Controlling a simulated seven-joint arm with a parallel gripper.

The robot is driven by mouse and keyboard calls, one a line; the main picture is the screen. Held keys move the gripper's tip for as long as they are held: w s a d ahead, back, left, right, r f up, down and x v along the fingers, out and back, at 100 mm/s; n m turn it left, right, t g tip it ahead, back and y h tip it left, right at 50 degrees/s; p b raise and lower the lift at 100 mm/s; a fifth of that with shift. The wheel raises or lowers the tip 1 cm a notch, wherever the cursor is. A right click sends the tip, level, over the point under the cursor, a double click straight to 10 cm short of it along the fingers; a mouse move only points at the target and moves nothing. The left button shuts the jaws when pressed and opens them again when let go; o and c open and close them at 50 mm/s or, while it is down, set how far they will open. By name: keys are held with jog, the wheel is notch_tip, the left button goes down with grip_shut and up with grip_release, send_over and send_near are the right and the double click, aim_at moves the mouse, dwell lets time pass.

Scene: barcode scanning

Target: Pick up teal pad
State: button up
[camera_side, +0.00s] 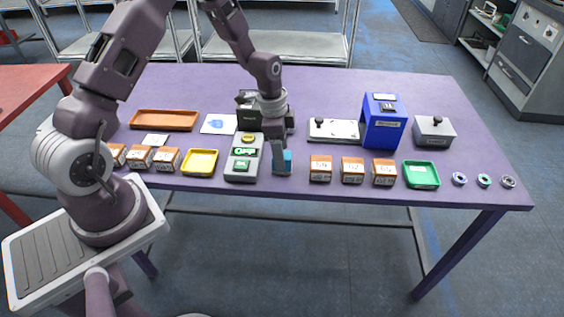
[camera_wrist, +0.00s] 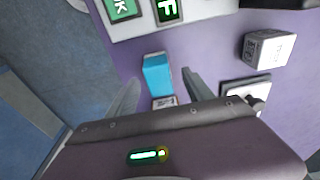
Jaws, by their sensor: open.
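The teal pad (camera_side: 282,162) is a small upright block near the front edge of the purple table, just right of the grey control box. In the wrist view the teal pad (camera_wrist: 158,74) shows a bright blue face, with a small black-and-white label below it. My gripper (camera_side: 279,156) points down at the pad and partly covers it in the side view. In the wrist view my gripper (camera_wrist: 161,79) is open, its fingers on either side of the pad with visible gaps. I cannot tell whether a finger touches it.
Orange labelled boxes (camera_side: 320,168) stand to the right. A black device (camera_side: 247,115) is behind my gripper. A blue machine (camera_side: 384,122) and green tray (camera_side: 421,174) are farther right.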

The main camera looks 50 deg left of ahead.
notch_tip(320, 180, down, 3)
jog(key=shift+d+f, duration=0.1)
jog(key=shift+d, duration=0.05)
grip_shut()
notch_tip(320, 180, up, 10)
jog(key=shift+r, duration=0.15)
dwell(0.3)
